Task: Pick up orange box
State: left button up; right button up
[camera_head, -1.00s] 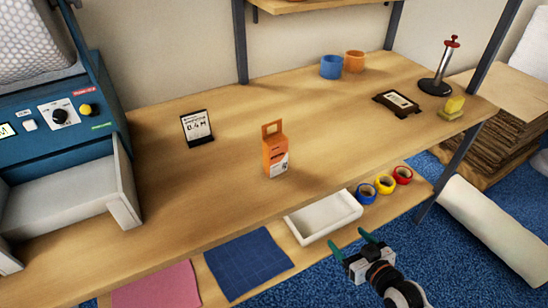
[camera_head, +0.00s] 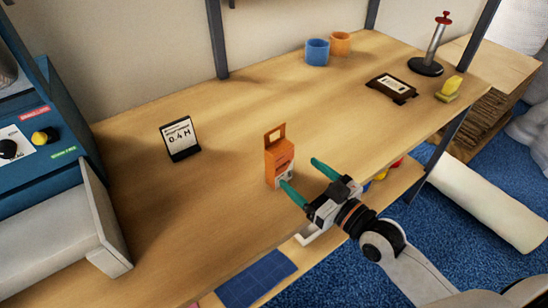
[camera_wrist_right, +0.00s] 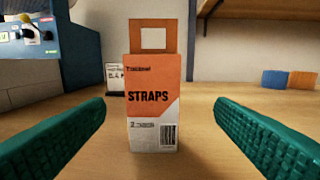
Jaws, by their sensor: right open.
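The orange box (camera_head: 279,160) stands upright on the wooden table in the head view, with a hang tab on top. In the right wrist view the orange box (camera_wrist_right: 153,100) shows its front face with the word "STRAPS", a white lower part and a barcode. My right gripper (camera_head: 303,178) is open, its green fingers pointing at the box from the front right. In the wrist view the fingers (camera_wrist_right: 158,140) are spread on either side of the box, apart from it, and the box stands ahead between them. My left gripper is not in view.
A small sign (camera_head: 181,139) stands left of the box. Blue (camera_head: 317,52) and orange (camera_head: 340,44) cups are at the back. A dark framed plate (camera_head: 391,88), a red-topped stand (camera_head: 430,62) and a yellow block (camera_head: 449,89) are at the right. A blue machine (camera_head: 45,150) is at the left.

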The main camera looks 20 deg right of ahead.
aim_at(287, 163)
jog(key=x, duration=0.3)
jog(key=shift+w+a, duration=0.15)
jog(key=shift+w, duration=0.25)
jog(key=shift+w+a+p, duration=0.3)
jog(key=shift+w+p, duration=0.05)
jog(key=shift+w, duration=0.1)
jog(key=x, duration=0.4)
jog(key=shift+w+a+f+p, duration=0.1)
jog(key=shift+a+p, duration=0.3)
jog(key=shift+a, duration=0.1)
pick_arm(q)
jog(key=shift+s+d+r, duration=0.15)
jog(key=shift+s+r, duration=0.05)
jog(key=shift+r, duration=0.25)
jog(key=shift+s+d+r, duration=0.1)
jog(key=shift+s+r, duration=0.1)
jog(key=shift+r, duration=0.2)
pick_arm(e)
jog(key=c, duration=1.2)
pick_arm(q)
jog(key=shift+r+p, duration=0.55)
pick_arm(e)
notch_tip(287, 163, up, 10)
